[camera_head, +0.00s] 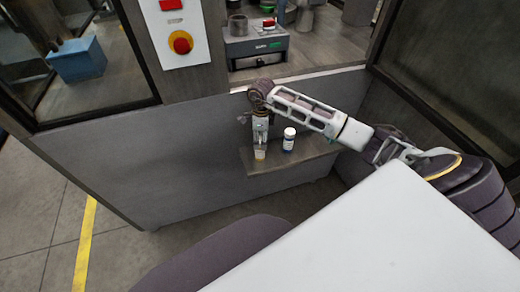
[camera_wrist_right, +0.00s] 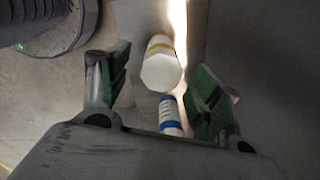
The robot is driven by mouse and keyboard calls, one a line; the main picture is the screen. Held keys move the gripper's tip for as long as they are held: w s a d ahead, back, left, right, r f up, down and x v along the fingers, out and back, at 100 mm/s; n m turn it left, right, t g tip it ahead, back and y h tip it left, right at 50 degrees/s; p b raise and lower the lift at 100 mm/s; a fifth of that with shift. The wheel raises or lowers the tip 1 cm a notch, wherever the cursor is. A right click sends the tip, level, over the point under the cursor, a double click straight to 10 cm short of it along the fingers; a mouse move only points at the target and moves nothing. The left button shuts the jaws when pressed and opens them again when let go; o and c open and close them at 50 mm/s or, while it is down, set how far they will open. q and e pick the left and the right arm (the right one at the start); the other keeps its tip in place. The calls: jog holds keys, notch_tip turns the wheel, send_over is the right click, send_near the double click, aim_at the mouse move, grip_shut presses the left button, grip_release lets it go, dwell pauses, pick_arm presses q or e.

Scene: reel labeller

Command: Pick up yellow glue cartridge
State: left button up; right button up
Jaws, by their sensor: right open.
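The yellow glue cartridge, white with a yellow band, stands on a small shelf (camera_head: 300,162). In the head view its lower part (camera_head: 259,154) shows below my right gripper (camera_head: 260,143). In the right wrist view the cartridge (camera_wrist_right: 160,72) is seen from above, between the two open green-padded fingers (camera_wrist_right: 162,75). The fingers look apart from it, with gaps on both sides. A second white cartridge with a blue band (camera_head: 288,139) stands just to the right; it also shows in the wrist view (camera_wrist_right: 170,114), nearer the palm. My left gripper is out of view.
The shelf sticks out from a grey machine panel (camera_head: 150,170). Above are a red button in a yellow ring (camera_head: 180,43) and a grey device (camera_head: 257,45) inside the opening. A blue box (camera_head: 77,60) is behind glass at upper left. The floor at left is clear.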

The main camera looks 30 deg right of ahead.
aim_at(259, 155)
jog(key=shift+w+a+f, duration=0.1)
jog(key=shift+f, duration=2.5)
jog(key=shift+c, duration=0.3)
jog(key=c, duration=1.2)
